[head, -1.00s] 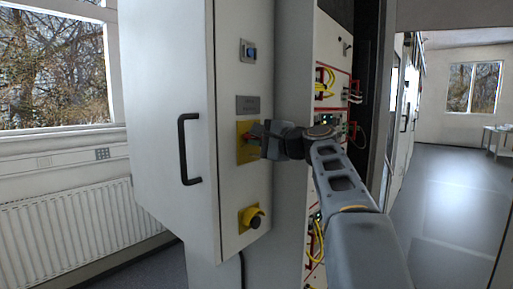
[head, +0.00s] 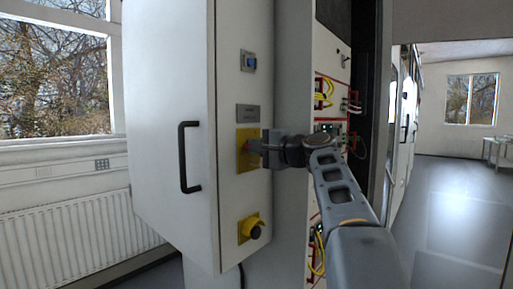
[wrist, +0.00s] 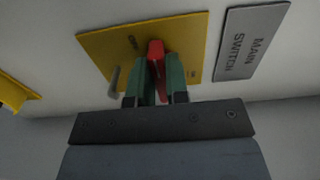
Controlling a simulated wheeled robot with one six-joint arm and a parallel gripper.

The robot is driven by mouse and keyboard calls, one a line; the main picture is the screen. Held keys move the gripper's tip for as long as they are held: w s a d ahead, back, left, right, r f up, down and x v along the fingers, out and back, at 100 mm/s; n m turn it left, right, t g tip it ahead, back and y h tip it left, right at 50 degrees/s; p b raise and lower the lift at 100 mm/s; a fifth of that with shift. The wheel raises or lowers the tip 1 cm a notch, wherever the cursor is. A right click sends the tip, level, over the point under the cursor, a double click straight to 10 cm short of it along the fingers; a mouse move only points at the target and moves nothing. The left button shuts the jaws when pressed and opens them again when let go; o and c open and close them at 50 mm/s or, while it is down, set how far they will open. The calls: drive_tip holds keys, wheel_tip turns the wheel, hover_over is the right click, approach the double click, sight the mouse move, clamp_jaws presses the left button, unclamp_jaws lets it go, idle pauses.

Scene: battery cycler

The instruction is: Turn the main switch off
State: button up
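The main switch is a red handle (wrist: 156,58) on a yellow plate (wrist: 105,45) with small OFF and ON lettering. In the head view the yellow plate (head: 243,160) is on the narrow face of the white cabinet, below a grey label. In the wrist view the label (wrist: 252,42) reads MAIN SWITCH. My gripper (wrist: 160,82) has its green fingers on both sides of the red handle and looks shut on it. In the head view my gripper (head: 262,148) reaches the plate from the right and hides much of the handle.
Below the switch is a black emergency knob on a yellow base (head: 251,230). Above it is a small blue button (head: 249,62). A black door handle (head: 188,157) sticks out at left. Red-and-yellow wired racks (head: 327,95) stand behind my arm. Open floor lies at right.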

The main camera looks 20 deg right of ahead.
drive_tip(key=o, duration=0.4)
drive_tip(key=b+v, duration=0.2)
drive_tip(key=v, duration=1.1)
drive_tip(key=shift+s+d, duration=0.1)
drive_tip(key=shift+s, duration=0.3)
